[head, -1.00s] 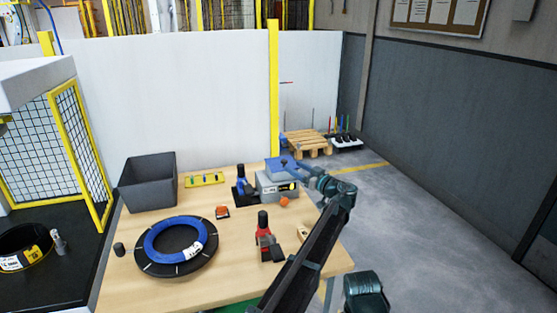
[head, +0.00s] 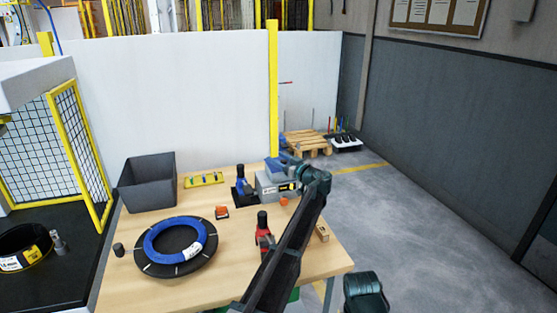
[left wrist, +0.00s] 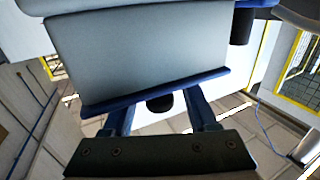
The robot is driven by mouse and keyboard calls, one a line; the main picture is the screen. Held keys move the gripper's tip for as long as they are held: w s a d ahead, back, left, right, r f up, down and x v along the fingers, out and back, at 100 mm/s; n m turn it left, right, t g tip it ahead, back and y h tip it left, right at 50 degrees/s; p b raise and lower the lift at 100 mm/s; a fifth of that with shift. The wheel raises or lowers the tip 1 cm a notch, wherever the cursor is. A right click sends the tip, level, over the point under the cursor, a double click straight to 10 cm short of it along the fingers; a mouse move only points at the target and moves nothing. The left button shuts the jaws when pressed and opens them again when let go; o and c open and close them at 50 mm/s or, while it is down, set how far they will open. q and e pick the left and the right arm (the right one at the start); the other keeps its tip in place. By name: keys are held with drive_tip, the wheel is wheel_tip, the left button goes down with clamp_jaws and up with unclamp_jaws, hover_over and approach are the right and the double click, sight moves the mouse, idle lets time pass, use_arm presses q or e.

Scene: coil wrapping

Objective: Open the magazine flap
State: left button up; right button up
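The magazine (head: 272,187) is a grey box with a blue flap (head: 274,165) on top, at the back right of the table. My left gripper (head: 287,158) is at the flap, partly hidden by its own wrist. In the left wrist view a grey panel with a blue edge (left wrist: 155,92) fills the upper middle. The two blue fingers of my left gripper (left wrist: 160,108) stand apart and reach up to this edge, their tips hidden behind it. I cannot tell whether they touch it or how far the flap is raised.
The wooden table (head: 120,285) carries a blue coil (head: 158,243) on a black disc, a dark grey bin (head: 148,185), a yellow strip (head: 204,179), a blue-and-black tool (head: 241,190) beside the magazine and a red tool (head: 263,228) near my left arm. A small wooden block (head: 323,232) lies near the right edge.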

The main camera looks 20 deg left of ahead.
use_arm(q)
clamp_jaws()
idle(1.2)
